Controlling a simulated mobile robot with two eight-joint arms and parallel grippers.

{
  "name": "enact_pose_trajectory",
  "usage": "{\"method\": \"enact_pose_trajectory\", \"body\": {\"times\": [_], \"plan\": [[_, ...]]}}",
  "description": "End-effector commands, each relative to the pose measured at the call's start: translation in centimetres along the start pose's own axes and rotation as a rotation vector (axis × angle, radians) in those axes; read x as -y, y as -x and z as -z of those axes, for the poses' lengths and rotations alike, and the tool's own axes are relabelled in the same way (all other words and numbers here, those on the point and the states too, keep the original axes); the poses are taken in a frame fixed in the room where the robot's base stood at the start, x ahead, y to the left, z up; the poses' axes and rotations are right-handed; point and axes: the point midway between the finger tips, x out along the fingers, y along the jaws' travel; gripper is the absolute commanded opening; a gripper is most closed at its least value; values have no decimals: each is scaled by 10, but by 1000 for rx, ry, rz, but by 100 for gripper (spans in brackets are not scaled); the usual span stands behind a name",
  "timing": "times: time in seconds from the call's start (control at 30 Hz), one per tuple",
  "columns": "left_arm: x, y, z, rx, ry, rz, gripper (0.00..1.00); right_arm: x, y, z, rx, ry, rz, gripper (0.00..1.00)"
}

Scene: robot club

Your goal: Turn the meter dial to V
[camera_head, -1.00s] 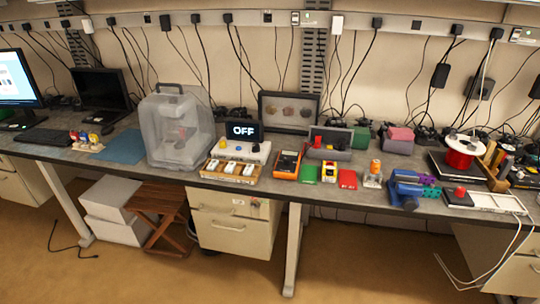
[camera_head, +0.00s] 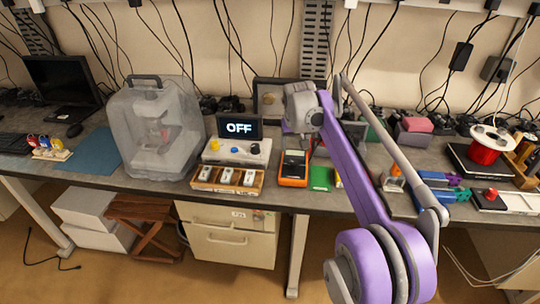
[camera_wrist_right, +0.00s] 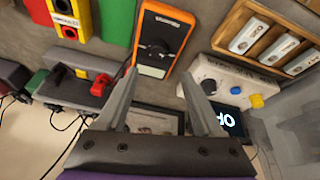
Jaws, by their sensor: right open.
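The orange handheld meter (camera_head: 294,168) lies on the bench, and its black dial (camera_wrist_right: 157,51) shows in the right wrist view, where its setting is too small to read. My right gripper (camera_head: 301,128) is above and behind the meter. In the right wrist view its two fingers (camera_wrist_right: 160,71) are apart and empty, with the meter beyond their tips. My left gripper is out of view.
A wooden tray (camera_head: 228,188) with white switches lies left of the meter. A clear plastic enclosure (camera_head: 157,125) stands farther left. A green card (camera_head: 320,178) lies right of the meter. My purple right arm hides part of the bench to the right.

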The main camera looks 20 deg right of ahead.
Motion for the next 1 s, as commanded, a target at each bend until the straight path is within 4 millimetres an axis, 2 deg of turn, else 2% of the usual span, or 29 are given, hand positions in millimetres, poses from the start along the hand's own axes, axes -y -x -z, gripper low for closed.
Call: {"method": "enact_pose_trajectory", "body": {"times": [0.17, 0.4, 0.6, 0.8, 1.0], "plan": [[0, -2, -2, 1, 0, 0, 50, -1, -20, 0, 1, -1, -1, 68], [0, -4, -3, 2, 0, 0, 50, 0, -66, 0, 0, 0, 0, 68], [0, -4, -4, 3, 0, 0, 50, 0, -95, 0, 0, 0, 0, 68], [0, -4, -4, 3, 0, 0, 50, 0, -106, 0, 0, 0, 0, 68], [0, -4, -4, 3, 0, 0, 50, 0, -107, 0, 0, 0, 0, 68]]}}
